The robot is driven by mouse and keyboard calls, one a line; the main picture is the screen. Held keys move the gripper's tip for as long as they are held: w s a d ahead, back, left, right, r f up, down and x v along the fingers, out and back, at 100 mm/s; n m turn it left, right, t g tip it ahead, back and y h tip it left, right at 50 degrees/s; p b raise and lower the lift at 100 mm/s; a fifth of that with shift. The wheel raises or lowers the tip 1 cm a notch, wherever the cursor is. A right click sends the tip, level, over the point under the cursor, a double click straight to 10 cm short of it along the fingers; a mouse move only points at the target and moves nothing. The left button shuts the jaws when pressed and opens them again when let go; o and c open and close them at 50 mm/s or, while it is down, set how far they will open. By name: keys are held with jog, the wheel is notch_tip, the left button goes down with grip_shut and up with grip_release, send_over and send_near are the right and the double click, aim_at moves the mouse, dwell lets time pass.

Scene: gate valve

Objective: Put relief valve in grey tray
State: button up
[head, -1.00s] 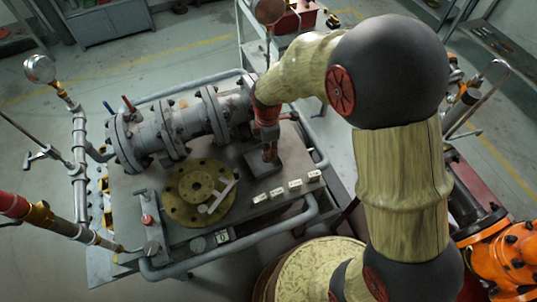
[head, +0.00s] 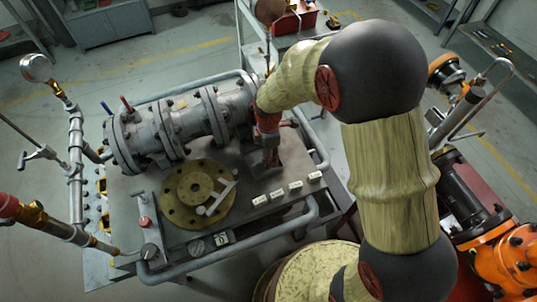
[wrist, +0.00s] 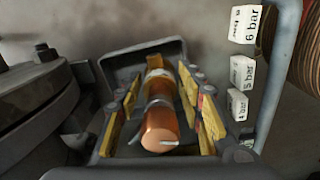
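The relief valve (wrist: 159,122) is a copper-orange cylinder with a brass-yellow far part. In the wrist view it lies between my gripper's two yellow-padded fingers (wrist: 162,105). A narrow gap shows beside it, so the fingers look open around it. The grey tray (wrist: 112,72) has its raised far wall behind the valve, and the valve appears to be inside the tray's walls. In the head view my gripper (head: 268,148) points down at the tray (head: 262,171), on the right part of the bench. My gripper hides most of the valve there.
White pressure labels (wrist: 241,73) stand right of the tray. A grey flanged pipe valve (head: 170,130) lies close on the left, and a round brass flange (head: 185,212) lies in front of it. A bench rail (head: 280,222) runs along the front edge.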

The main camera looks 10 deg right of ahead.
jog(key=shift+o, duration=0.7)
jog(key=shift+r, duration=0.1)
jog(key=shift+r, duration=0.4)
notch_tip(320, 180, up, 12)
jog(key=p, duration=0.3)
jog(key=shift+f+p, duration=0.2)
jog(key=shift+p, duration=0.1)
jog(key=s+d+r+m+t, duration=0.2)
jog(key=s+d+r+m, duration=0.4)
jog(key=s+r+m, duration=0.3)
jog(key=s+d+r+m+t, duration=0.3)
jog(key=s+d+r+m, duration=0.4)
jog(key=s+r+m, duration=0.3)
jog(key=shift+s+r+m+t, duration=0.3)
jog(key=shift+r+m, duration=0.2)
jog(key=shift+r, duration=0.3)
jog(key=shift+d, duration=0.1)
